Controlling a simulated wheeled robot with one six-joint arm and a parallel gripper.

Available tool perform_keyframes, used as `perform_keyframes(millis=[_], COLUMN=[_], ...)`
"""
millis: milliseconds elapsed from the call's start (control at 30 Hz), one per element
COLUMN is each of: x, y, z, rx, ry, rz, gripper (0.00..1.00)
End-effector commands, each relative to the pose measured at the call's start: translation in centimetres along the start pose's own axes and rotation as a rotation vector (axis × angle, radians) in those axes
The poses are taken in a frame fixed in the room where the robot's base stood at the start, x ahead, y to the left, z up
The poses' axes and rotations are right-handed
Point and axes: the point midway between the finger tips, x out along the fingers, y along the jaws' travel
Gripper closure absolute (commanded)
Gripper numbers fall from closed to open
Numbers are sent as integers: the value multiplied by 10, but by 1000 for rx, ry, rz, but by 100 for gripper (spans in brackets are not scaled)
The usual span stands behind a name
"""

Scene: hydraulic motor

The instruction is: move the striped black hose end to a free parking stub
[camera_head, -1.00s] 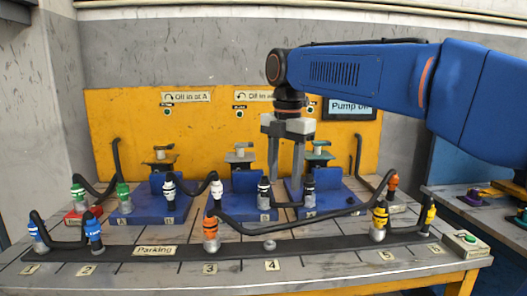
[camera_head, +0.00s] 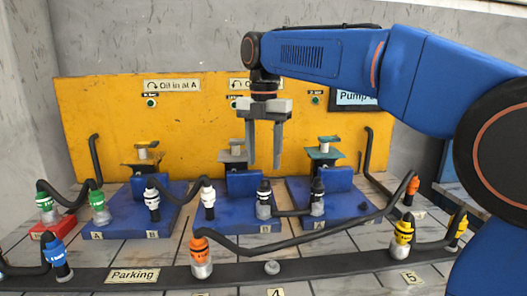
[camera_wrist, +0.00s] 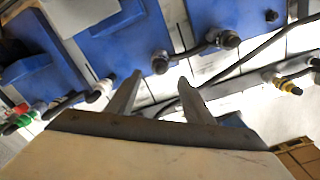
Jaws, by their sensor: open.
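Two black-collared hose ends are joined by a short black hose. The left one (camera_head: 264,199) stands upright on the middle blue plate's port B, and the right one (camera_head: 317,197) on the right plate's port A. A bare parking stub (camera_head: 271,267) stands on the dark parking strip (camera_head: 330,263), above label 4. My gripper (camera_head: 264,165) is open and empty, fingers down, above and behind the left black end. In the wrist view, that end (camera_wrist: 160,63) shows just beyond the fingertips (camera_wrist: 160,78).
An orange hose end (camera_head: 201,255) is parked left of the bare stub; its hose passes in front of the black ends to another orange end (camera_head: 411,188). Yellow (camera_head: 402,238) and blue (camera_head: 58,262) ends are also parked. White ends (camera_head: 152,200) stand left. A yellow panel (camera_head: 200,120) rises behind.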

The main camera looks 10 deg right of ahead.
Motion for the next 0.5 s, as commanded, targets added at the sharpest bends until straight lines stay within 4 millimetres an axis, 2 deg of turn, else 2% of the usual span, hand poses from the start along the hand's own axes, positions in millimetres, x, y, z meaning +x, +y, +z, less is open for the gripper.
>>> perform_keyframes(millis=[500], x=[50], y=[0], z=[0], rx=[1], ry=[1], rz=[-1], gripper=[53])
